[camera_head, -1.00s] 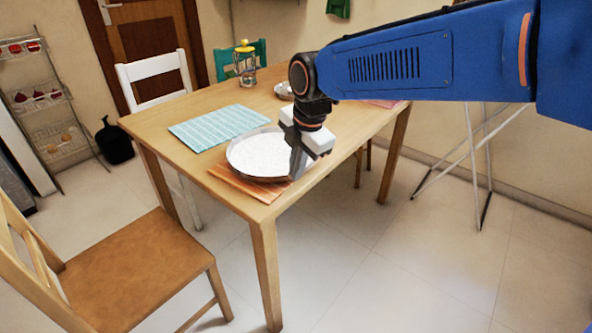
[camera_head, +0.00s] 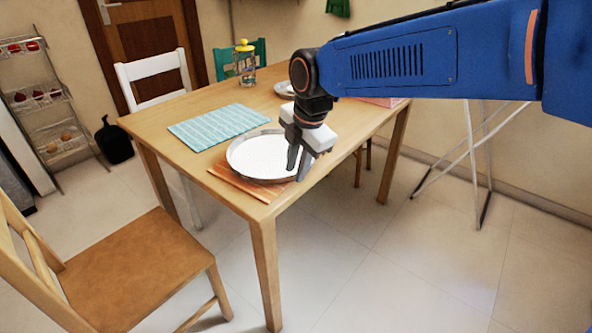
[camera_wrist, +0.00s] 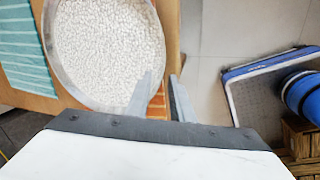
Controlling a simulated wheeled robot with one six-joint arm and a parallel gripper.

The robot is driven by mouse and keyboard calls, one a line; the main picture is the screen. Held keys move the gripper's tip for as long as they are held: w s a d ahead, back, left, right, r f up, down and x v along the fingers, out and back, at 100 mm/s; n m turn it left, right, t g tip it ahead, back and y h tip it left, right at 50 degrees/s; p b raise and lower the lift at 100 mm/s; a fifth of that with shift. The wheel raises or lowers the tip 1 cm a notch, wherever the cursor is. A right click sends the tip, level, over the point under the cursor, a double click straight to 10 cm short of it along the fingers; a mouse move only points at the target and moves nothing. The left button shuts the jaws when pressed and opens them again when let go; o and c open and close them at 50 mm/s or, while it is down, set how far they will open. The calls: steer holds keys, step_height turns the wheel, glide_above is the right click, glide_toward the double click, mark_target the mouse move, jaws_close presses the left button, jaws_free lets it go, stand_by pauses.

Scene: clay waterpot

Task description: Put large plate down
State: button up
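The large plate (camera_head: 258,157) is round, with a white speckled face and a metallic rim. It lies on the orange placemat (camera_head: 232,182) near the table's front corner and appears flat. In the wrist view the plate (camera_wrist: 108,45) fills the upper left. My gripper (camera_head: 298,168) is at the plate's right edge, pointing down. In the wrist view its two fingers (camera_wrist: 161,98) stand apart, the left one over the plate's rim and the right one outside it. A strip of orange mat shows between them. Whether a finger touches the rim, I cannot tell.
The wooden table (camera_head: 178,113) also bears a teal striped placemat (camera_head: 219,126), a small plate (camera_head: 284,90) and a glass jar with a yellow top (camera_head: 245,65). Chairs stand around it, one brown-seated (camera_head: 135,268) in front.

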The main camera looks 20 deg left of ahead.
steer(key=v, duration=1.1)
steer(key=s+d+f+m+t, duration=0.1)
steer(key=d+f+m, duration=0.1)
steer(key=d+m, duration=0.8)
steer(key=s+d+f+m+t, duration=0.1)
steer(key=d+m, duration=0.3)
steer(key=d, duration=1.3)
steer(key=s+d+f+m+h, duration=0.1)
steer(key=s+d+f+m, duration=0.5)
steer(key=s+d+m, duration=0.1)
steer(key=s+d+f+m+t+h, duration=0.1)
steer(key=s+d+f+m, duration=0.5)
steer(key=d, duration=0.4)
steer(key=shift+s+d+m, duration=0.2)
steer(key=shift+s+m, duration=0.25)
steer(key=shift+m, duration=0.65)
